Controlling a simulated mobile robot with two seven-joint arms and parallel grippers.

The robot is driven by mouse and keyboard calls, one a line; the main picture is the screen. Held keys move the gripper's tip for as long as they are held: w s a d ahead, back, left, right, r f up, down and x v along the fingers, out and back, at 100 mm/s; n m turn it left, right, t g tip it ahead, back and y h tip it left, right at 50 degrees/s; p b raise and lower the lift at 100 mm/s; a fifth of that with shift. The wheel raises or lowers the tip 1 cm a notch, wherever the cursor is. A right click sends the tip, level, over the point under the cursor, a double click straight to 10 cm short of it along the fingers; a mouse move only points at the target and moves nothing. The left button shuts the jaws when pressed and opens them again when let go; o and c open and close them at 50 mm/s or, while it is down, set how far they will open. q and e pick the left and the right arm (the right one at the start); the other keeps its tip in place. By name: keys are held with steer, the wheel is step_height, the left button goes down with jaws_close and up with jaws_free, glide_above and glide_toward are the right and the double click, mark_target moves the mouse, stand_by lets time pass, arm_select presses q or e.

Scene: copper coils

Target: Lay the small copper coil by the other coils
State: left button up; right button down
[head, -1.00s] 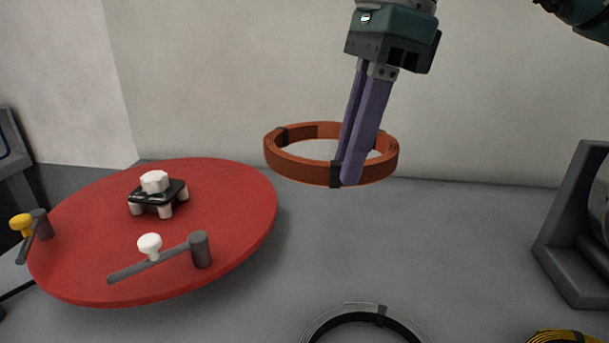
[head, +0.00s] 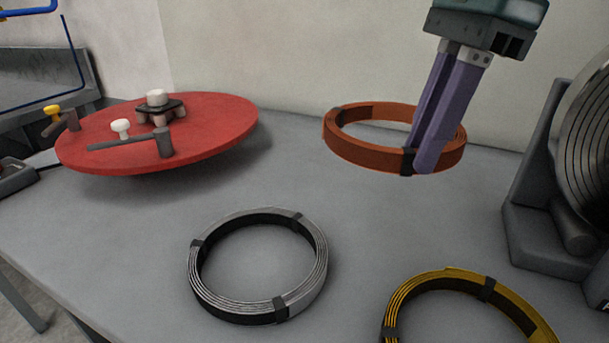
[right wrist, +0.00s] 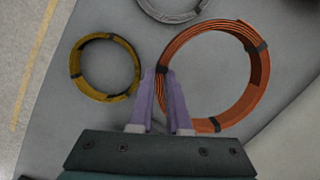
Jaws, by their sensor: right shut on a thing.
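The copper coil (head: 372,151) is an orange-brown ring with black bands, held in the air over the back of the grey table. My right gripper (head: 423,165) has purple fingers and is shut on the near right side of the ring at a black band. In the right wrist view the copper coil (right wrist: 253,92) extends to the right from the fingertips (right wrist: 161,80). A silver-grey coil (head: 309,276) lies flat on the table in front. A yellow coil (head: 397,303) lies at the front right, cut off by the frame. My left gripper is not in view.
A red round disc (head: 215,137) with knobs and a bar stands at the back left. A grey stand (head: 530,222) with a large reel (head: 588,145) is at the right. The table (head: 130,225) is clear between the disc and the silver-grey coil.

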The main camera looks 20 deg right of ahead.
steer(key=x, duration=0.2)
steer(key=d+x, duration=0.1)
steer(key=x, duration=0.4)
steer(key=shift+s+d+f+b, duration=0.15)
steer(key=shift+s+f+b, duration=0.15)
steer(key=shift+f, duration=0.25)
steer(key=x, duration=0.4)
steer(key=shift+s+d+f, duration=0.15)
steer(key=shift+s+d, duration=0.05)
steer(key=shift+d, duration=0.25)
steer(key=c, duration=0.9)
jaws_free()
steer(key=shift+d+r, duration=0.1)
steer(key=shift+r, duration=0.35)
steer(key=v, duration=1.1)
steer(key=shift+r, duration=0.1)
